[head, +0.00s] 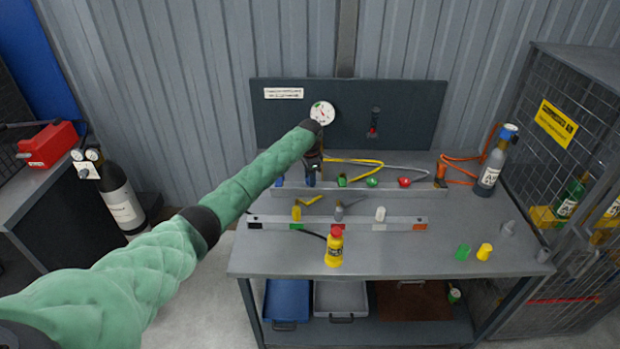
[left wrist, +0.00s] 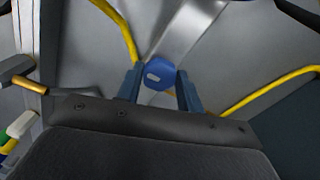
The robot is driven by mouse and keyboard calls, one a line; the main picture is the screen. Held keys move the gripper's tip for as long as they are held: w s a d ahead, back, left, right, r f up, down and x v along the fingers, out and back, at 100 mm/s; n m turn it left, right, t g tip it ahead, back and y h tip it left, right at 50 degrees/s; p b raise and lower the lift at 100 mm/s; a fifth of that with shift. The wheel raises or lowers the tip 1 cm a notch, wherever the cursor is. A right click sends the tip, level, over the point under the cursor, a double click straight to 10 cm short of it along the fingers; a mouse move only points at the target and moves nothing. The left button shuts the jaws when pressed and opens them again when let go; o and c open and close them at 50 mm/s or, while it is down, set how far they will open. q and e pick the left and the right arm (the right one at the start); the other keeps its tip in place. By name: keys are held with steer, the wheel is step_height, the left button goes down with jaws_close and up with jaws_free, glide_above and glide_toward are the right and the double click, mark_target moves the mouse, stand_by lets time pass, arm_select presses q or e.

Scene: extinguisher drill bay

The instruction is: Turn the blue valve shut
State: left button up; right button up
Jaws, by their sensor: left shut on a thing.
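The blue valve handle (left wrist: 160,73) shows in the left wrist view, between the two dark blue fingers of my left gripper (left wrist: 160,90). The fingers are shut on it, one on each side. In the head view my left gripper (head: 312,178) points down at the back row of the bench, and the handle is mostly hidden there by the gripper and arm. A green valve (head: 342,180) and a red valve (head: 404,182) stand to the right in the same row. My right gripper is not in view.
The steel workbench (head: 400,258) carries a yellow bottle with a red cap (head: 334,247) near its front. A round gauge (head: 322,112) is on the back panel. A grey cylinder (head: 490,168) stands at the back right, beside a mesh cage (head: 575,130). The bench's front middle is clear.

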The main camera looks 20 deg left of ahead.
arm_select(q)
steer(key=shift+r+m, duration=0.1)
steer(key=shift+m, duration=0.4)
steer(key=o, duration=0.9)
steer(key=shift+c, duration=0.2)
steer(key=shift+o, duration=0.7)
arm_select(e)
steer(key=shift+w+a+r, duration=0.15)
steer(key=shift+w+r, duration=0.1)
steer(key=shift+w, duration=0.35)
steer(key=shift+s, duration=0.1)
